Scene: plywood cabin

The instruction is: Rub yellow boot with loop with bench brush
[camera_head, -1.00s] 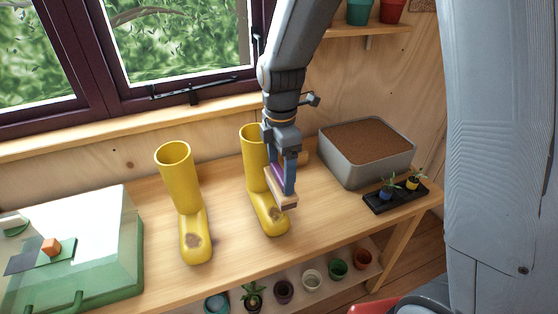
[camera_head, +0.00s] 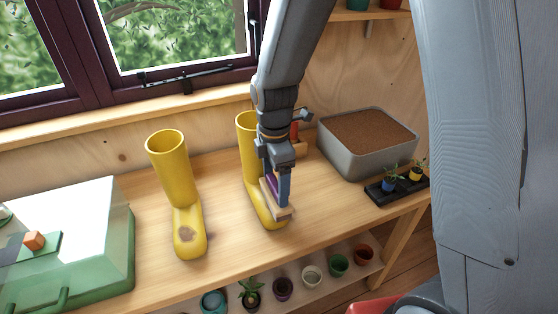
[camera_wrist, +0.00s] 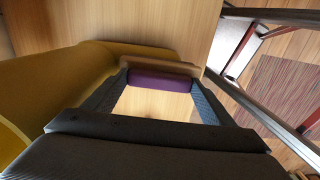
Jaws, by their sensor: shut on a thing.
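Two yellow boots stand upright on the wooden bench. The left boot (camera_head: 178,185) has a brown smudge on its toe. The right boot (camera_head: 247,150) is partly hidden behind my arm and gripper; its yellow side also shows in the wrist view (camera_wrist: 50,80). I cannot make out a loop on either boot. My gripper (camera_head: 275,185) is shut on the bench brush (camera_head: 283,213), which has a pale wooden body and a purple grip (camera_wrist: 160,79). The brush is at the right boot's toe, seemingly against it; exact contact and the bristles are hidden.
A green case (camera_head: 85,245) sits on the bench at left. A grey soil-filled tub (camera_head: 352,158) and a black tray (camera_head: 400,190) with small potted plants stand at right. Several pots line the lower shelf (camera_head: 325,270). Bench (camera_head: 225,240) between the boots is clear.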

